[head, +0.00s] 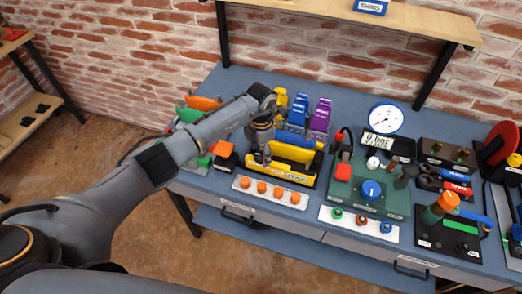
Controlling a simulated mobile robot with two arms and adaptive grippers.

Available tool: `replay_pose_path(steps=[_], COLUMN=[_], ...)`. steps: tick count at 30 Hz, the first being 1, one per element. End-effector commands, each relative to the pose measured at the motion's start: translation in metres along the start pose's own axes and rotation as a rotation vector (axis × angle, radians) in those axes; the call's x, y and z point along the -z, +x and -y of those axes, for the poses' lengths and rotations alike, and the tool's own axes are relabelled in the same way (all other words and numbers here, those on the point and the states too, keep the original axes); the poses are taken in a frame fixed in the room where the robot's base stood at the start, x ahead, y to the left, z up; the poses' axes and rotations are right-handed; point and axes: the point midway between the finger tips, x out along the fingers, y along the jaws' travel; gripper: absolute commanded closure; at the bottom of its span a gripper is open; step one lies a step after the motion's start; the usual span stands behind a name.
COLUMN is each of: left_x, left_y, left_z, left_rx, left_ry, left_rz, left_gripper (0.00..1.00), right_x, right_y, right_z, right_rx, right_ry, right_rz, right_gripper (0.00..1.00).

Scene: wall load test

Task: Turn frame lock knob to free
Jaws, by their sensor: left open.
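My left gripper (262,157) points down at the near left part of a yellow frame-like fixture (297,178), which has a blue bar (295,140) along its back. The gripper is open, but its fingertips are small and dark, and I cannot tell whether they touch anything. No knob is clearly readable as the frame lock knob; if it is on the yellow fixture, my gripper may hide it. A round blue knob (371,189) stands on a green box (394,206) to the right. My right gripper is not in view.
In front of the fixture lies a white strip (240,183) with several orange knobs. A round gauge (386,118) stands behind. Yellow, blue and purple holders (320,114) stand behind the fixture. The bench (240,82) is bare at back left.

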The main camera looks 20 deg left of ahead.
Motion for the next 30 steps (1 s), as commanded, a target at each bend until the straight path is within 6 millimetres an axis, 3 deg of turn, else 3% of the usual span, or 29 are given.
replay_pose_path(steps=[11, 18, 19, 30], left_x=[-0.0001, -0.0001, -0.0001, 0.0001], left_y=[0.0058, 0.0055, 0.0055, 0.006], left_z=[0.0005, 0.0004, 0.0004, -0.0003], left_rx=[0.001, 0.001, 0.001, -0.001], left_ry=[0.0, 0.0, 0.0, -0.063], left_rz=[0.001, 0.001, 0.001, 0.001], left_gripper=[0.4, 0.89, 0.93, 0.93], right_x=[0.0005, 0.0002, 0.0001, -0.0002], right_y=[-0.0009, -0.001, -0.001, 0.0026], right_z=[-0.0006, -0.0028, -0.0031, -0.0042], right_rx=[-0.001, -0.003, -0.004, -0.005], right_ry=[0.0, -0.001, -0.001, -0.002], right_rz=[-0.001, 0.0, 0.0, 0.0], right_gripper=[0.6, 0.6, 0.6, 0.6])
